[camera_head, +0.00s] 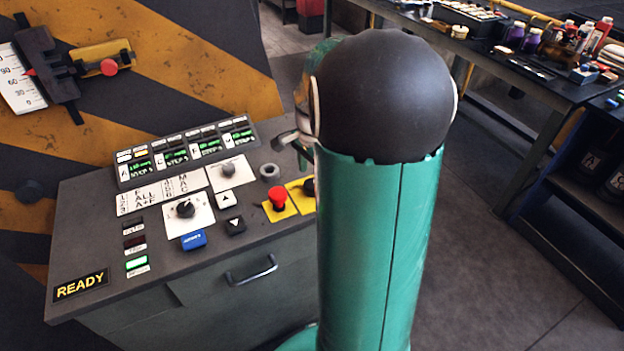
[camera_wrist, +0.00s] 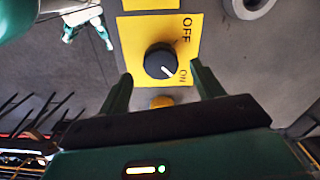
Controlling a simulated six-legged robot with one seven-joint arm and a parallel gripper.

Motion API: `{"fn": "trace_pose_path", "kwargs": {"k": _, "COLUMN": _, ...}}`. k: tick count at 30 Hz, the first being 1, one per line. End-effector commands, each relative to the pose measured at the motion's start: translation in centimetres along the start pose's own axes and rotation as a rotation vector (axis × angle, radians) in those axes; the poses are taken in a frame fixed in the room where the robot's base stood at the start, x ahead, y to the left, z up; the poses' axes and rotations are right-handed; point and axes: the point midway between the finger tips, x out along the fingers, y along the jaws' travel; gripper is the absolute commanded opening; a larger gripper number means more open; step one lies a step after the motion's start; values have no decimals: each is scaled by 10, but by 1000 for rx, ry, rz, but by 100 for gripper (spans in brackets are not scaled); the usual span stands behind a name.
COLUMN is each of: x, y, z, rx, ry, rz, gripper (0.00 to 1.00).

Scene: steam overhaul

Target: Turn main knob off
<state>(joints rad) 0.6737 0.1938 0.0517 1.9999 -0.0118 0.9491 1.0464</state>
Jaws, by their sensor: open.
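The main knob (camera_wrist: 160,62) is a round black dial on a yellow plate (camera_wrist: 150,27) marked OFF and ON. Its white pointer line aims toward the ON mark. In the head view the knob (camera_head: 309,186) shows only in part, at the right edge of the console, cut off by my green arm. My gripper (camera_wrist: 161,72) is open and empty in the wrist view. Its two dark fingers stand apart, with the tips on either side of the knob's lower part. I cannot tell how far above the plate they are.
The console (camera_head: 110,230) carries a red button (camera_head: 278,198) on a yellow plate, another black dial (camera_head: 186,208), a blue switch (camera_head: 193,240) and green-lit displays. A READY sign (camera_head: 81,285) is at its front left. A cluttered workbench (camera_head: 480,50) stands at the right.

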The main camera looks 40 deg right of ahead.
Motion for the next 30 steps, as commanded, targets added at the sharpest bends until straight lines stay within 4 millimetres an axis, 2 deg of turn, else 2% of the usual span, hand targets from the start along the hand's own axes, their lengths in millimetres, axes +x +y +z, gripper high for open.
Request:
{"fn": "trace_pose_path", "kwargs": {"k": 3, "x": 17, "y": 0, "z": 1, "rx": -2, "ry": -1, "rz": 2, "gripper": 66}}
{"fn": "trace_pose_path", "kwargs": {"k": 6, "x": 25, "y": 0, "z": 2, "rx": -2, "ry": 0, "rz": 1, "gripper": 66}}
{"fn": "trace_pose_path", "kwargs": {"k": 15, "x": 28, "y": -1, "z": 3, "rx": -2, "ry": 1, "rz": -1, "gripper": 66}}
{"fn": "trace_pose_path", "kwargs": {"k": 16, "x": 28, "y": -1, "z": 3, "rx": -2, "ry": 1, "rz": -1, "gripper": 64}}
{"fn": "trace_pose_path", "kwargs": {"k": 21, "x": 28, "y": -1, "z": 3, "rx": -2, "ry": 1, "rz": -1, "gripper": 31}}
{"fn": "trace_pose_path", "kwargs": {"k": 23, "x": 28, "y": -1, "z": 2, "rx": -2, "ry": 1, "rz": -1, "gripper": 22}}
{"fn": "trace_pose_path", "kwargs": {"k": 30, "x": 28, "y": -1, "z": 3, "rx": -15, "ry": 1, "rz": -1, "gripper": 22}}
